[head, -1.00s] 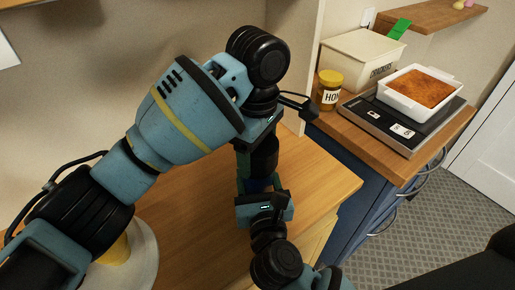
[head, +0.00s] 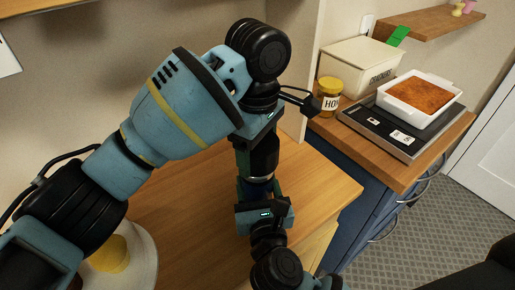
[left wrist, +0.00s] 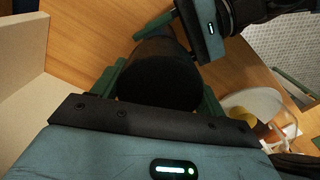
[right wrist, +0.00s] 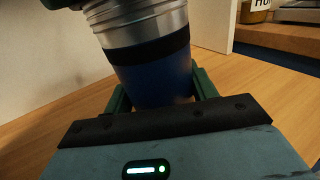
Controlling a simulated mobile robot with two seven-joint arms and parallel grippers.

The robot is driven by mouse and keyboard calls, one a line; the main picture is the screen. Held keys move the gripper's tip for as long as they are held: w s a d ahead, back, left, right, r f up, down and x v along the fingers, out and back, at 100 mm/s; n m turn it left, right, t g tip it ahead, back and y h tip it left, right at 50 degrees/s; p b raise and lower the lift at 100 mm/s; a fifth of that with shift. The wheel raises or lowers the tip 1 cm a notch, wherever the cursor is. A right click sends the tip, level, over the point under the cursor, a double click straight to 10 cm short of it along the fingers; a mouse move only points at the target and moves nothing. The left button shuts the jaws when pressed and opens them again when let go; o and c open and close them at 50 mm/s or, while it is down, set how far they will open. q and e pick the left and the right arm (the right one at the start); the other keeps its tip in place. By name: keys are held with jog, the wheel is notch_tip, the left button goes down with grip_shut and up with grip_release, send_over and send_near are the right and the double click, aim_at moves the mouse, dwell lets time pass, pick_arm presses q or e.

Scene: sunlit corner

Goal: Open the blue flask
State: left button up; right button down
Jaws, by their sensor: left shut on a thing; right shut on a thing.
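The blue flask stands upright between my two grippers above the wooden counter. Its blue body (head: 259,190) is in my right gripper (head: 262,193); the right wrist view shows the blue body (right wrist: 155,78) between green fingers, a black band and a bare, ribbed silver neck (right wrist: 142,22) above. My left gripper (head: 258,150) is shut on the black cap (head: 265,155) above. The cap also fills the space between the fingers in the left wrist view (left wrist: 160,75). A silver ring shows between cap and body in the head view. Whether the cap still touches the neck is hidden.
A white plate (head: 142,262) with a yellow item (head: 110,255) lies lower left, beneath my left arm. Right of a wall edge, another counter holds a honey jar (head: 329,94), crackers box (head: 357,72), scale (head: 374,122) and baking dish (head: 421,98). Counter around the flask is clear.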

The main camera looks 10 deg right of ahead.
pick_arm(q)
jog(key=shift+r, duration=2)
pick_arm(e)
jog(key=shift+c, duration=2)
grip_release()
